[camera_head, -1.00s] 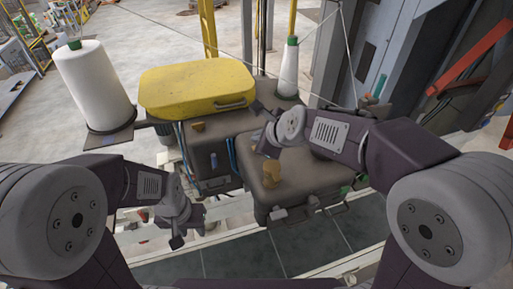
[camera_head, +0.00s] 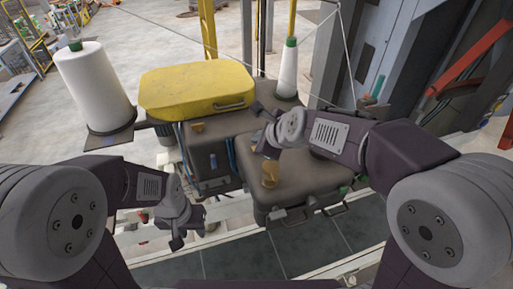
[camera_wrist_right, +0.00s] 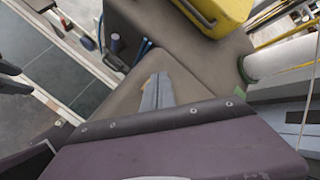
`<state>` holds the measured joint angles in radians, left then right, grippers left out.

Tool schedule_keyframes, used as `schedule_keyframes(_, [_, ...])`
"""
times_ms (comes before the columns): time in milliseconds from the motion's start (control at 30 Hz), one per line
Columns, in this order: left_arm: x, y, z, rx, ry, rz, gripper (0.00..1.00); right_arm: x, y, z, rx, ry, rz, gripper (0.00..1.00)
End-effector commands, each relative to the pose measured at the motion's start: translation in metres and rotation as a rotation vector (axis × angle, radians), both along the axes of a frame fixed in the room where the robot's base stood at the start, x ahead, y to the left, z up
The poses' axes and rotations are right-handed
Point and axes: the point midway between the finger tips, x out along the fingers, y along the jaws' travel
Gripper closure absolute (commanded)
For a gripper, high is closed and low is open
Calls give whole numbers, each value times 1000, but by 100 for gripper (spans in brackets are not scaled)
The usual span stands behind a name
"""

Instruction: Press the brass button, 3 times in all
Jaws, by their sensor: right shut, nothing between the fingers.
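A brass-coloured button (camera_head: 270,175) stands on top of the brown-grey machine housing (camera_head: 312,178) in the head view. My right gripper (camera_head: 264,147) is shut and empty, just behind and above this button, fingers pointing down. I cannot tell whether it touches the button. In the right wrist view the shut fingers (camera_wrist_right: 157,92) lie over the housing top and hide most of what is under them. My left gripper (camera_head: 197,214) hangs low at the left front of the machine, away from the button. Its finger opening is not clear.
A smaller brass-coloured part (camera_head: 198,127) sits on the left housing. A yellow cover (camera_head: 197,88) lies behind it. A large white spool (camera_head: 94,85) stands at left, a slim white spool (camera_head: 288,70) at the back. A grey post rises at right.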

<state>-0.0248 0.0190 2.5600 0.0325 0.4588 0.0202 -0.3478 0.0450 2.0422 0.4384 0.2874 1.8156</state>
Motion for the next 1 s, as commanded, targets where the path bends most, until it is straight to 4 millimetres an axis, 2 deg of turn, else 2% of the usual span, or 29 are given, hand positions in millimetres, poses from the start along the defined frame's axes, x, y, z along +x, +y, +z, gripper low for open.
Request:
schedule_keyframes(500, [0,0,0,0,0,0,64,0,0,0,0,0,0,100])
schedule_keyframes(733, [0,0,-6,0,0,0,64,0,0,-9,1,1,-1,100])
schedule_keyframes(1000, [0,0,-5,0,0,0,64,0,0,-9,1,0,-1,100])
